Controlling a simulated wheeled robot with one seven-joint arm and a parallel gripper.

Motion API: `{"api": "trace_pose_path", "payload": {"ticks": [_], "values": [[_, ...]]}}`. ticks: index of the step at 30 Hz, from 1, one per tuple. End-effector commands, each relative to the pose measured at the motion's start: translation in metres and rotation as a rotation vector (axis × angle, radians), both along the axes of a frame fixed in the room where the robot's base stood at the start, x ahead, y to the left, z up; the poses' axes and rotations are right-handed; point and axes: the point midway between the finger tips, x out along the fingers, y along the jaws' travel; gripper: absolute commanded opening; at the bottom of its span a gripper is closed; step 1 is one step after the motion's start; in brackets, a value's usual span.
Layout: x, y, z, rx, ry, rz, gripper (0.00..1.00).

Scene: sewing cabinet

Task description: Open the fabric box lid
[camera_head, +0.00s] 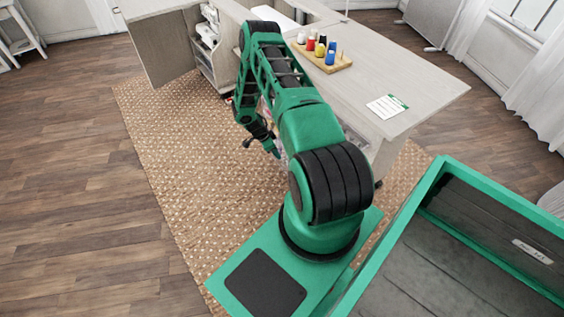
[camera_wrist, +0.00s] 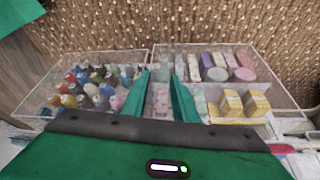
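Two clear boxes lie side by side in the wrist view. The right one (camera_wrist: 292,88) holds folded or rolled fabric pieces in pastel colours and some yellow-and-white packets; it looks like the fabric box. The left one (camera_wrist: 38,98) holds many coloured thread spools. Whether the clear top of the fabric box is a closed lid is hard to tell. My gripper (camera_wrist: 162,76) has its two green fingers apart, with nothing seen between them. It is over the left part of the fabric box, near the boundary between the boxes. Contact cannot be told. In the head view my arm mostly hides the boxes.
A pale sewing table (camera_head: 425,82) stands at the back, with a wooden spool tray (camera_head: 343,63) and a printed card (camera_head: 387,106) on it. An open cabinet door (camera_head: 163,48) sticks out left. A woven rug (camera_head: 160,130) and clear wooden floor lie to the left.

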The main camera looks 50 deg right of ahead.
Motion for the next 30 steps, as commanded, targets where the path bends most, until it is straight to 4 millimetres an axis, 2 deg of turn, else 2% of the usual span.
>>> {"api": "trace_pose_path", "payload": {"ticks": [9, 15, 21, 29, 30], "values": [[-0.01, -0.018, -0.052, 0.002, 0.002, 0.0, 0.26], [-0.014, -0.028, -0.076, 0.001, 0.002, 0.001, 0.26], [-0.016, -0.032, -0.086, 0.001, 0.002, 0.002, 0.26], [-0.016, -0.032, -0.087, 0.001, 0.002, 0.002, 0.26], [-0.016, -0.033, -0.087, 0.001, 0.002, 0.002, 0.21]]}}
